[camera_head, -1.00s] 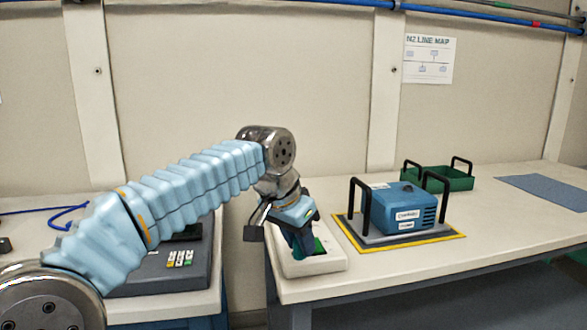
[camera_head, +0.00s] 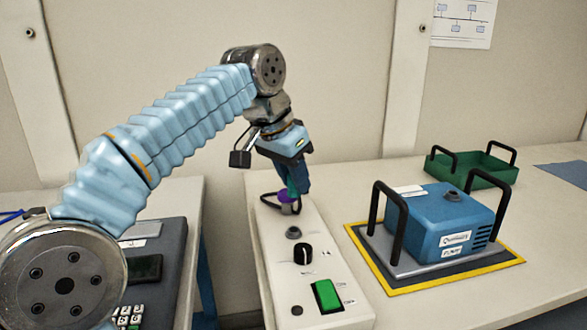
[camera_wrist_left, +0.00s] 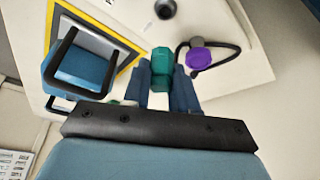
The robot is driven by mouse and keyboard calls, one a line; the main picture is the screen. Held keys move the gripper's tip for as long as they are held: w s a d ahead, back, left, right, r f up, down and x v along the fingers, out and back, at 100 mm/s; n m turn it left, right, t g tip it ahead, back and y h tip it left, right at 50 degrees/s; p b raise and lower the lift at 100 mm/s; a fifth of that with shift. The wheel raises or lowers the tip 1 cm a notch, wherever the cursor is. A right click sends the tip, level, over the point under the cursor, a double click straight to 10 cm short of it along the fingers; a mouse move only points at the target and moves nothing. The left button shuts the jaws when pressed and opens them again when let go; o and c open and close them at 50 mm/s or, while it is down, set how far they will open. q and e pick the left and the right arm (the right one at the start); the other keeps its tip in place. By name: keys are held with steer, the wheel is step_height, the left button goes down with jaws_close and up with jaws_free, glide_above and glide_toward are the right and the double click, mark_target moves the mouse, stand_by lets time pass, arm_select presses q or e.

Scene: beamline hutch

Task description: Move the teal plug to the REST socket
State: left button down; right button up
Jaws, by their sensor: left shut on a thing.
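My left gripper (camera_head: 297,186) points down over the far end of a pale control box (camera_head: 268,232). It is shut on the teal plug (camera_wrist_left: 161,66), which sits between the fingertips in the left wrist view. In the head view the fingers mostly hide it. I cannot tell whether the plug touches the box. A purple plug (camera_wrist_left: 198,58) with a dark cable loop is beside the teal plug; it also shows in the head view (camera_head: 289,208). An empty-looking round socket (camera_head: 293,233) is nearer on the box. I cannot read a REST label. My right gripper is not in view.
The box also has a black knob (camera_head: 302,254) and a green switch (camera_head: 327,296). A blue pump unit (camera_head: 440,222) with black handles stands right, on a yellow-edged mat. A green tray (camera_head: 484,168) is behind it. A dark keypad device (camera_head: 152,270) is at left.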

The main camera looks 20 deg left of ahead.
mark_target(290, 192)
arm_select(q)
steer(key=shift+s+f+b, duration=0.1)
steer(key=shift+f+b, duration=0.2)
steer(key=shift+f, duration=0.25)
step_height(290, 192, down, 4)
steer(key=b, duration=0.4)
steer(key=shift+f, duration=0.25)
steer(key=shift+f+b, duration=0.55)
steer(key=shift+b, duration=0.15)
steer(key=shift+s+r, duration=0.1)
steer(key=shift+f, duration=0.6)
steer(key=c, duration=0.8)
jaws_free()
